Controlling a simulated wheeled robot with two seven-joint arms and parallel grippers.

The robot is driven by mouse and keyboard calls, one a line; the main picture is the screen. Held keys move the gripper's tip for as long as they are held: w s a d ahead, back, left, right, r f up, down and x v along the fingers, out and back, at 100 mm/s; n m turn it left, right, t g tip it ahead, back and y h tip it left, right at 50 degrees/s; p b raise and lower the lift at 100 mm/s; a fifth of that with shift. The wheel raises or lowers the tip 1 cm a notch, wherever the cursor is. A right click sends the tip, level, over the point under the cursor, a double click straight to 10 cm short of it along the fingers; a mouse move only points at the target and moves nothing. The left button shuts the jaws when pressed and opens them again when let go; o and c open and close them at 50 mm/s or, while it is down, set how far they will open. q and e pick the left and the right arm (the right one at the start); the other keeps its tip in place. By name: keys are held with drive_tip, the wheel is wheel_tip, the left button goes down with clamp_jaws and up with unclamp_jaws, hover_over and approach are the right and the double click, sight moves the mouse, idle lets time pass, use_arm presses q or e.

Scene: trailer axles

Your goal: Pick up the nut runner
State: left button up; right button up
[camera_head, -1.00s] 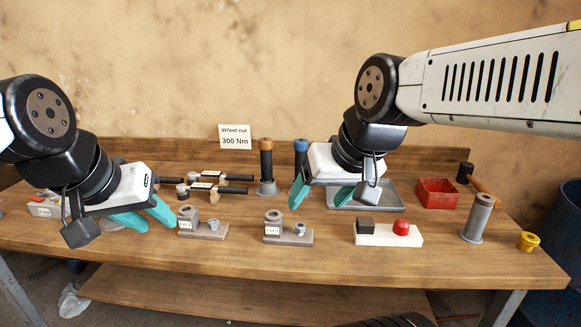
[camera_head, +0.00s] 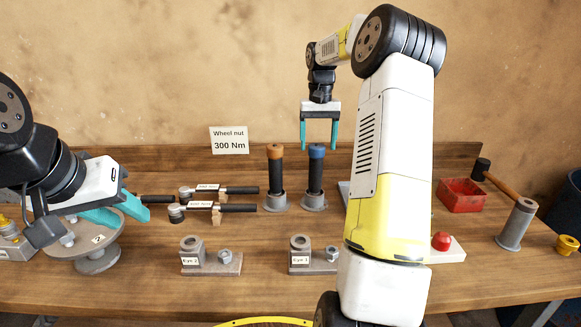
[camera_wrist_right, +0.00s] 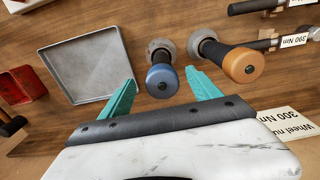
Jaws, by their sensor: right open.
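Two dark upright tools stand in grey round holders at the back of the bench, one with a blue top (camera_head: 316,170) and one with an orange top (camera_head: 275,168); which is the nut runner is not marked. My right gripper (camera_head: 319,146) is open and points down at the blue-topped tool, its fingers either side of the top. In the right wrist view the blue top (camera_wrist_right: 162,82) lies between the open fingers (camera_wrist_right: 162,95), with the orange top (camera_wrist_right: 244,66) beside it. My left gripper (camera_head: 135,213) is open and empty at the left, over a round grey stand (camera_head: 97,260).
Two torque wrenches (camera_head: 238,208) lie left of the tools. Eye blocks (camera_head: 205,262) stand in front. A red bin (camera_head: 461,194), a hammer (camera_head: 505,182) and a grey cylinder (camera_head: 516,224) are at the right. My right arm hides part of the bench; a grey tray (camera_wrist_right: 85,65) shows in the wrist view.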

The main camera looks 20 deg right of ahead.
sight(316, 163)
drive_tip(key=shift+w+d+f, duration=0.2)
drive_tip(key=shift+w+f, duration=0.15)
drive_tip(key=shift+f, duration=0.05)
drive_tip(key=shift+w+f, duration=0.1)
drive_tip(key=shift+f, duration=0.2)
wheel_tip(316, 163, down, 7)
drive_tip(key=shift+w+a+f, duration=0.1)
drive_tip(key=shift+a, duration=0.05)
drive_tip(key=shift+c, duration=0.2)
clamp_jaws()
